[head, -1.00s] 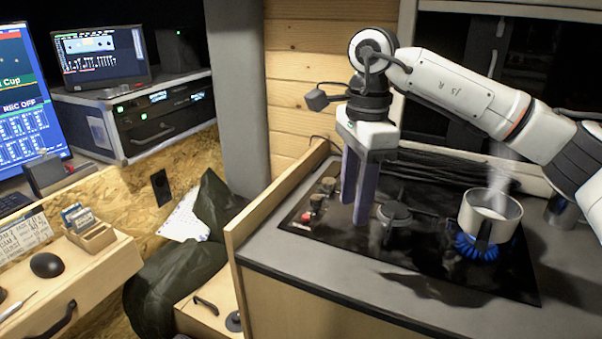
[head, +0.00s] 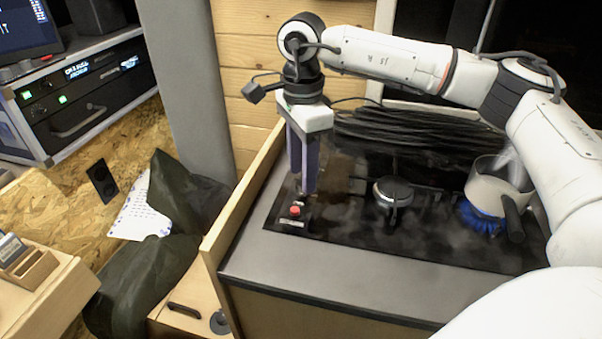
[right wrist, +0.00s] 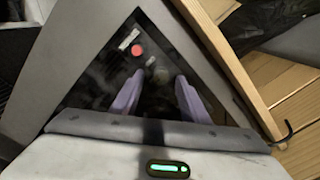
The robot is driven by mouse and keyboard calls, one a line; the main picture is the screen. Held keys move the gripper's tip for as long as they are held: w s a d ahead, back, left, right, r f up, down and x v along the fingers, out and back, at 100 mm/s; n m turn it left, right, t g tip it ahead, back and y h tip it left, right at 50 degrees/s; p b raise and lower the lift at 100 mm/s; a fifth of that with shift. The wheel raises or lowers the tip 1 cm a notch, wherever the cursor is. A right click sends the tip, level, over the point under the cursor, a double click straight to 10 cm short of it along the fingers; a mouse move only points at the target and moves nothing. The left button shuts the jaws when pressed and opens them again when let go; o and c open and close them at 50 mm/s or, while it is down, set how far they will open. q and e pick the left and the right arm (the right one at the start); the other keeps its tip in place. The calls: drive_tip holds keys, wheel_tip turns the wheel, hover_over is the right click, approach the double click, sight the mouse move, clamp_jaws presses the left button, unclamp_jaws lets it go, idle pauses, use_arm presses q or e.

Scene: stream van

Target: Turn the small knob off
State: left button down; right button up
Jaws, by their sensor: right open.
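The black hob (head: 350,228) is set in a grey counter. Its controls are at the left end: a red knob or button (head: 295,210) shows clearly, and also in the right wrist view (right wrist: 137,50). My right gripper (head: 302,182) points down over this control strip, open and empty. Its purple fingers hide the other controls in the head view. In the right wrist view a dark round knob (right wrist: 160,74) lies between and just beyond the fingertips; I cannot tell whether they touch it. My left gripper is not in view.
A saucepan (head: 488,195) steams over a blue flame (head: 481,219) on the right burner. An unlit burner (head: 393,190) sits mid-hob. A wooden side panel (head: 238,205) rises close left of the controls. Coiled black cable (head: 420,135) lies behind the hob.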

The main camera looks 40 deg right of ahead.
drive_tip(key=shift+f, duration=1.1)
drive_tip(key=shift+w, duration=0.1)
clamp_jaws()
drive_tip(key=shift+m, duration=0.3)
drive_tip(key=m, duration=0.3)
drive_tip(key=shift+m, duration=0.3)
drive_tip(key=m, duration=0.4)
drive_tip(key=shift+w+r+b, duration=0.1)
drive_tip(key=shift+b, duration=0.2)
drive_tip(key=m, duration=0.5)
drive_tip(key=shift+d, duration=0.1)
drive_tip(key=m, duration=0.4)
drive_tip(key=shift+m+p, duration=0.3)
